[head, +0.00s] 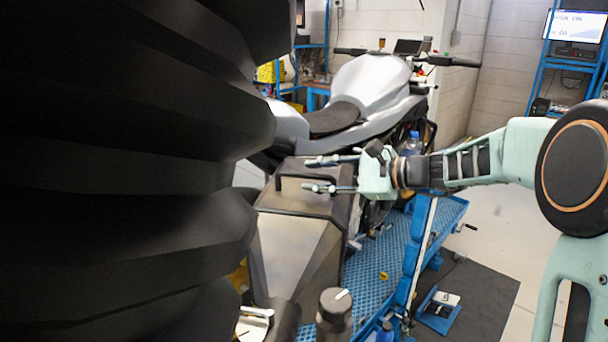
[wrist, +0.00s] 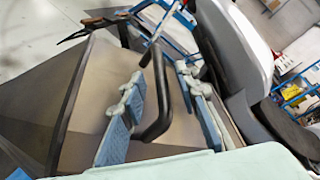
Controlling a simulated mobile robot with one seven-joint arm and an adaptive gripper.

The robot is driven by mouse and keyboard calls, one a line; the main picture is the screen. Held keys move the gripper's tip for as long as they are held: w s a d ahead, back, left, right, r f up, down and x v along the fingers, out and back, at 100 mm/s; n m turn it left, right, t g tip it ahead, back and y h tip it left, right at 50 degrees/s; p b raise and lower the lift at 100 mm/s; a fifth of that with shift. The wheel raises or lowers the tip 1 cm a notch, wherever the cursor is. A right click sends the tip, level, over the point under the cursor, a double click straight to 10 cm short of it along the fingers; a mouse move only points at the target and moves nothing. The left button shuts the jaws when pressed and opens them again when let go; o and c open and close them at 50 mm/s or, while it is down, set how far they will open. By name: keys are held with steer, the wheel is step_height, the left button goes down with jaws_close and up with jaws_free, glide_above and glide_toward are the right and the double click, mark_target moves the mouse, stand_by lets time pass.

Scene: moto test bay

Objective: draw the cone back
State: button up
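The cone (head: 295,250) is a dark grey tapered hood behind the motorcycle's tail, with a black bar handle (head: 290,178) on its top. In the wrist view the cone's brownish-grey face (wrist: 103,80) fills the left and middle, and the handle (wrist: 158,95) stands up from it. My gripper (head: 308,174) reaches in from the right at the handle. Its fingers (wrist: 160,75) are open, one on each side of the handle, with visible gaps. I cannot tell their exact depth around the bar.
A silver motorcycle (head: 368,82) stands on a blue lift platform (head: 375,268) beyond the cone. A large black ribbed form (head: 120,150) blocks the head view's left side. A dark bottle-like cylinder (head: 334,315) stands in front.

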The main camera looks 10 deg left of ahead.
steer(key=shift+x, duration=1.65)
jaws_close()
